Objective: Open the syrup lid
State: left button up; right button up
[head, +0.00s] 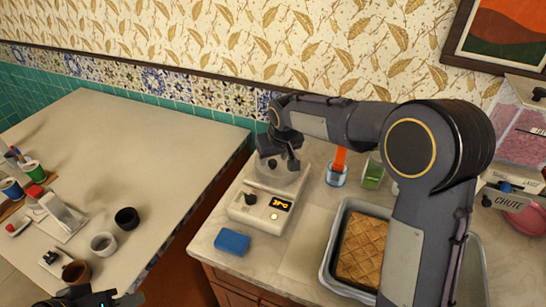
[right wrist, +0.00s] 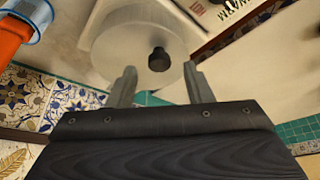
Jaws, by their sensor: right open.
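The syrup lid (head: 268,172) is a round pale grey disc with a small black knob, on top of a white appliance (head: 248,207) with a display and a dial. In the right wrist view the lid (right wrist: 115,45) and its knob (right wrist: 158,59) show close up. My right gripper (head: 285,155) is over the lid and hides part of it. Its fingers (right wrist: 159,72) are open, one to each side of the knob in the picture; nothing is held, and I cannot tell whether they touch the lid. My left gripper (head: 95,299) is only partly in view at the bottom edge.
A blue sponge (head: 232,242) lies in front of the appliance. A glass with an orange object (head: 337,174) and a green box (head: 373,172) stand to its right. A metal tray (head: 333,268) holds waffle-patterned pastry. Cups (head: 126,218) stand on the left table, which is clear farther back.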

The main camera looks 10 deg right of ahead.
jog(key=shift+x, duration=0.8)
grip_shut()
